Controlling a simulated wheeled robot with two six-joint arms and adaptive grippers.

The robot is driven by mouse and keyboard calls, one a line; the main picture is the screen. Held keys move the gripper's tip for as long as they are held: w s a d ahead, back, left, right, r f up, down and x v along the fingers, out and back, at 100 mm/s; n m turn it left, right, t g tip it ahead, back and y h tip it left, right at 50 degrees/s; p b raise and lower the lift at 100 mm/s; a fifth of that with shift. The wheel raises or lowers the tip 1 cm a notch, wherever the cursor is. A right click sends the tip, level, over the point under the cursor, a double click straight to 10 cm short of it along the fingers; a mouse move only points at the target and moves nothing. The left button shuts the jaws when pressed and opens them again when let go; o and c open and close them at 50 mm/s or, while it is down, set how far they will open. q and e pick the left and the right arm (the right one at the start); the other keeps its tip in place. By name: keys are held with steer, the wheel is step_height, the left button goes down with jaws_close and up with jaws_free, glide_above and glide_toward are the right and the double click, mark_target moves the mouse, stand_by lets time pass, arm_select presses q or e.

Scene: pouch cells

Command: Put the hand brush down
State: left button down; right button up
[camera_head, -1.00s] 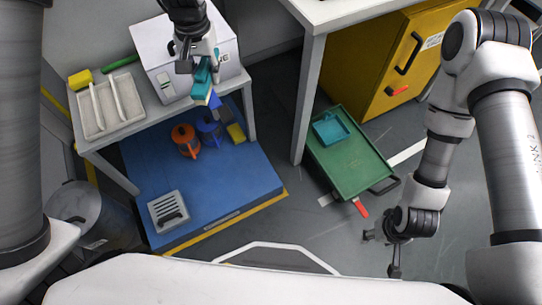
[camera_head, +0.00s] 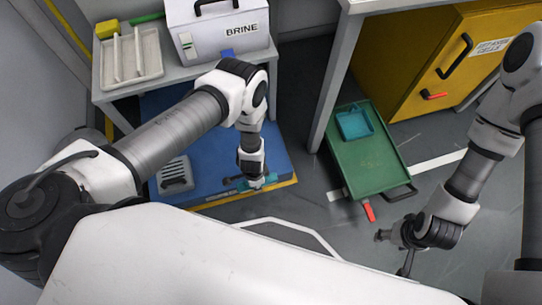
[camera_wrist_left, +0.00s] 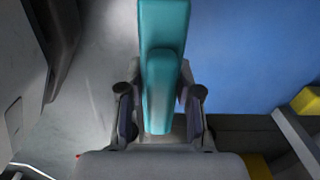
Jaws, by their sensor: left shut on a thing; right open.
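The teal hand brush (camera_wrist_left: 163,25) is held between the two fingers of my left gripper (camera_wrist_left: 161,108) in the left wrist view. In the head view, my left gripper (camera_head: 256,183) is low near the front edge of the blue mat (camera_head: 215,150), and only small teal bits of the brush (camera_head: 243,187) show beside it. I cannot tell whether the brush touches the mat. My right gripper (camera_head: 393,254) is open and empty over the grey floor.
A grey slotted thing (camera_head: 175,176) lies on the mat. A bench with a white tray (camera_head: 148,58) and a BRINE box (camera_head: 215,28) stands behind. A yellow cabinet (camera_head: 425,60) is at the back right.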

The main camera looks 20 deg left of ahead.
arm_select(q)
steer(key=w+b, duration=0.1)
steer(key=b, duration=0.1)
steer(key=w+f+b, duration=0.2)
steer(key=w+b, duration=0.1)
steer(key=shift+w+d+f+b, duration=0.1)
steer(key=shift+f+b, duration=0.15)
steer(key=shift+b, duration=0.05)
steer(key=b, duration=1.7)
glide_toward(270, 156)
steer(key=s+f, duration=0.4)
steer(key=w+b, duration=0.3)
steer(key=shift+w+d+r, duration=0.1)
steer(key=shift+w+r, duration=0.15)
steer(key=shift+w, duration=0.15)
step_height(270, 156, down, 3)
steer(key=b, duration=0.3)
steer(key=shift+w+f, duration=0.1)
steer(key=shift+f, duration=0.05)
steer(key=shift+r, duration=0.25)
steer(key=shift+f, duration=0.2)
steer(key=c, duration=0.8)
jaws_free()
steer(key=shift+r, duration=0.15)
